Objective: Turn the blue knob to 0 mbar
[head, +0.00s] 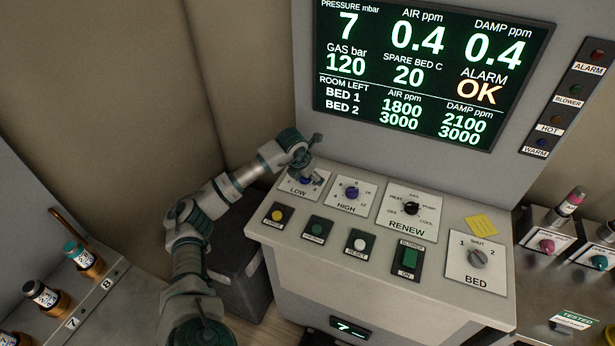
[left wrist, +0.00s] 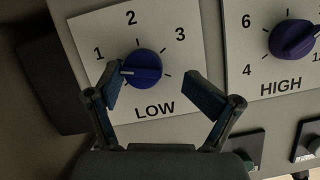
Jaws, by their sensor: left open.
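The blue knob (left wrist: 141,69) sits on the white LOW plate (left wrist: 152,28), with 1, 2 and 3 printed around it. Its white pointer line points left, a little below the 1. No 0 label shows; a finger covers part of the dial's lower left. My left gripper (left wrist: 155,78) is open, with one finger on each side of the knob, not closed on it. In the head view my left gripper (head: 310,172) is over the LOW plate (head: 301,191) and mostly hides the knob. The screen (head: 430,70) reads pressure 7 mbar. My right gripper is not in view.
Right of it is the HIGH plate with a purple-blue knob (left wrist: 293,38), then the RENEW knob (head: 411,208). Buttons, such as a yellow one (head: 277,215), line the panel's front. The BED knob (head: 477,257) and a yellow note (head: 481,224) are at the right.

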